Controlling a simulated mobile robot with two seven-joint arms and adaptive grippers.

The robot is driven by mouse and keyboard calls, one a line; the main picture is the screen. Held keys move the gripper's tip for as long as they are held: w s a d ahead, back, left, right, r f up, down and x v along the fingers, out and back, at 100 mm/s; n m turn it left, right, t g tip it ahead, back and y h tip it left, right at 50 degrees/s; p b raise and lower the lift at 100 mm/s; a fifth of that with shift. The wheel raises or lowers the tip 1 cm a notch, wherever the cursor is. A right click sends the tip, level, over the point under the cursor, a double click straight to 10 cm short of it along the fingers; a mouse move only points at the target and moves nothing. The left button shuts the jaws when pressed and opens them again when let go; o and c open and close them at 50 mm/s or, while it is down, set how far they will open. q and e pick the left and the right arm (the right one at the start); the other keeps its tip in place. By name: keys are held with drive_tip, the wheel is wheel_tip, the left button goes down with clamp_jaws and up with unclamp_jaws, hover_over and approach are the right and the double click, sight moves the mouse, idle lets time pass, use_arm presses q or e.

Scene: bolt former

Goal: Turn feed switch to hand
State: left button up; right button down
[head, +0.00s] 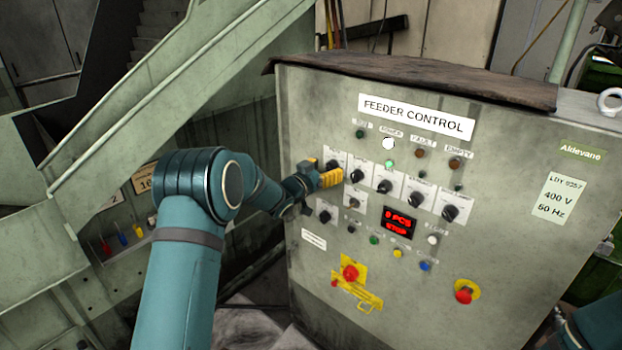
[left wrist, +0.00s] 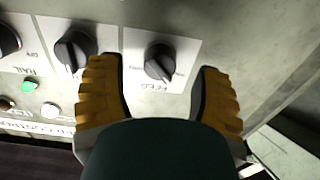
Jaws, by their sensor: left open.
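The feed switch is a black rotary knob on a white plate at the left end of the upper knob row on the feeder control panel. It shows in the head view (head: 333,164) and in the left wrist view (left wrist: 160,60), where its plate reads FEED upside down. My left gripper (head: 329,178) is open, with its yellow fingers pointing at the panel beside this knob. In the left wrist view the fingers (left wrist: 163,85) stand on either side of the knob with gaps; I see no contact. The right gripper is not visible.
A neighbouring black knob (left wrist: 73,50) is close to one finger. A sloping green rail (head: 150,110) rises left of my arm.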

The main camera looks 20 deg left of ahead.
use_arm(q)
drive_tip(key=v, duration=1)
drive_tip(key=shift+r, duration=0.1)
drive_tip(key=s+d+f+n+g+y, duration=0.1)
drive_tip(key=s+d+f+n+g, duration=0.2)
drive_tip(key=f, duration=0.5)
drive_tip(key=s+d+f+g+y, duration=0.1)
drive_tip(key=s+d+f+g, duration=0.15)
drive_tip(key=s+f, duration=0.4)
drive_tip(key=s+d+f+n+g+y, duration=0.1)
drive_tip(key=s+d+f+n+g, duration=0.2)
drive_tip(key=f, duration=0.5)
drive_tip(key=s+d+f+g, duration=0.2)
drive_tip(key=s+d+f, duration=0.1)
drive_tip(key=s, duration=0.4)
drive_tip(key=s+d+f+g, duration=0.2)
drive_tip(key=s, duration=0.5)
drive_tip(key=s+d+f+g, duration=0.3)
drive_tip(key=s, duration=0.4)
drive_tip(key=shift+s+d+f+h, duration=0.3)
drive_tip(key=shift+s+f, duration=0.05)
